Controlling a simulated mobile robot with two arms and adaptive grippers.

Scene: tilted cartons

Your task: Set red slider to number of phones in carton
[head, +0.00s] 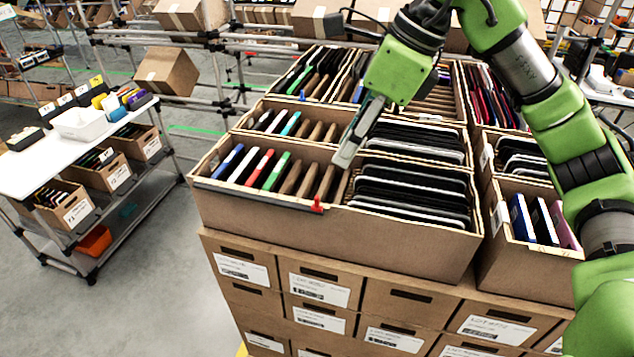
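The red slider (317,204) sits on a dark rail along the front top edge of the front carton (330,228), at the rail's right end. In the carton's left compartment several phones (250,168) stand on edge at the left, coloured blue, white, red and green. Brown dividers with empty-looking slots (308,180) fill the compartment's right part. My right gripper (347,152) hangs above the carton, up and right of the slider and apart from it. Its fingers overlap in this view, so their opening is unclear. It partly hides the middle of the carton. My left gripper is out of view.
Dark tablets (412,190) fill the front carton's right compartment. More filled cartons stand behind and at right (530,262), all on a stack of closed boxes (320,290). A white-topped cart (60,160) stands at left, with clear floor between.

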